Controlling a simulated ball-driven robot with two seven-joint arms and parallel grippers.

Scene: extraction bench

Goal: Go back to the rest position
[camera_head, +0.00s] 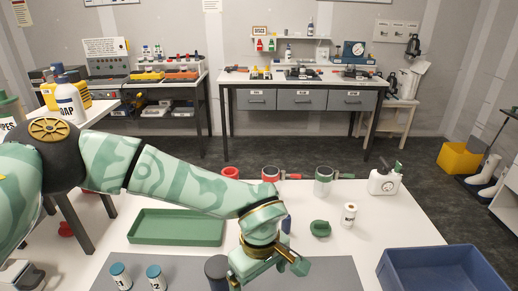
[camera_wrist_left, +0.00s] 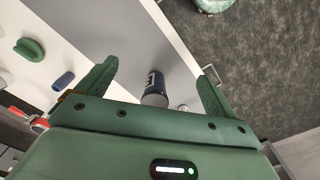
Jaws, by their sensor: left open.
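My left arm reaches in from the left across the white bench in the head view. My left gripper (camera_head: 268,266) hangs over the front middle of the bench, by the grey mat (camera_head: 185,272). In the left wrist view its two green fingers stand wide apart (camera_wrist_left: 160,76), with nothing gripped between them. My right gripper is not in view.
A green tray (camera_head: 178,240) lies under the forearm, and two blue-capped jars (camera_head: 155,275) stand on the mat. A blue crate (camera_head: 395,268) is at right. A green object (camera_head: 320,229), a white roll (camera_head: 349,214) and a white jug (camera_head: 383,182) stand behind the gripper.

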